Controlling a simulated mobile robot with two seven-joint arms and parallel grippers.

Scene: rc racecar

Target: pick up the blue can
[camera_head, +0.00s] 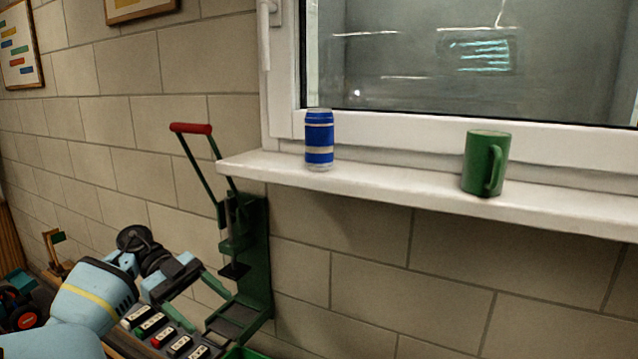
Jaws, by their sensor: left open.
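The blue can (319,140) stands upright on the white window sill, near its left end. It is blue with pale bands and a silvery rim. My left gripper (192,284) is at the lower left, on the end of a light blue arm. It is open, well below and to the left of the can, and does not touch it. My right gripper is not in view.
A green mug (484,163) stands on the sill (400,189), right of the can, with clear sill between them. A green lever stand with a red handle (190,128) rises between my left gripper and the can. A power strip (165,333) lies below the gripper.

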